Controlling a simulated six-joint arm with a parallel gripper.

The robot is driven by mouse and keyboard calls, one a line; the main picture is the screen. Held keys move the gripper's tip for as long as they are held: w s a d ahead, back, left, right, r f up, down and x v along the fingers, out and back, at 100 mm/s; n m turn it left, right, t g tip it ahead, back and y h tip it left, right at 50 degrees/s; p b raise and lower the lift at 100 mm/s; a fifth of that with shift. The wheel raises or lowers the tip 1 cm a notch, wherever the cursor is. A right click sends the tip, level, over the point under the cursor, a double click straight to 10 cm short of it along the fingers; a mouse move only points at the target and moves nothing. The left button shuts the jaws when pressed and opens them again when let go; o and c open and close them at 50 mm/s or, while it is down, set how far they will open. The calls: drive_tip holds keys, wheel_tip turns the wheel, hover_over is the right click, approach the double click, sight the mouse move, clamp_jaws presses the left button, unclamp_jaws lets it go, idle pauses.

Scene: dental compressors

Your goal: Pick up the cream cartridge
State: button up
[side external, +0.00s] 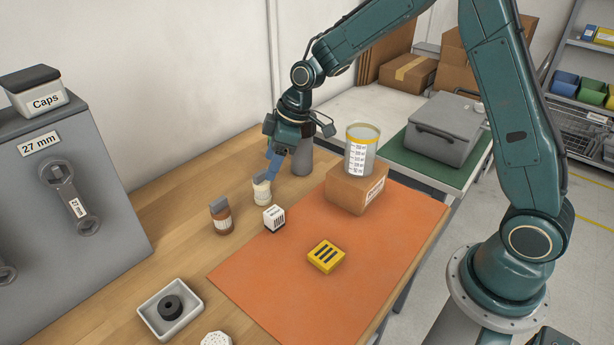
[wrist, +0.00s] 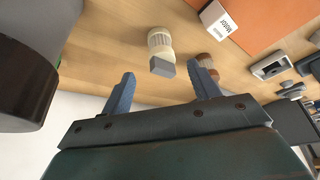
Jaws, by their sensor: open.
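The cream cartridge (side external: 262,191) stands upright on the wooden table, with a grey-blue block-shaped top. In the wrist view the cream cartridge (wrist: 160,45) lies beyond the fingertips, between the lines of the two fingers. My gripper (side external: 274,160) is above and just behind it, tilted down, with blue fingers. In the wrist view my gripper (wrist: 164,82) is open and empty, its fingers spread wide. In the side view a finger overlaps the cartridge's top area, so contact there is hard to judge.
A brown cartridge (side external: 221,216) and a white labelled box (side external: 274,219) stand nearby. A grey cylinder (side external: 302,158) is close to my gripper. A yellow block (side external: 326,256) lies on the orange mat (side external: 370,285).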

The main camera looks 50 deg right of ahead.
sight(262, 188)
drive_tip(key=shift+x, duration=1.8)
drive_tip(key=shift+x, duration=2.65)
drive_tip(key=shift+s, duration=0.15)
drive_tip(key=shift+c, duration=0.4)
drive_tip(key=c, duration=1)
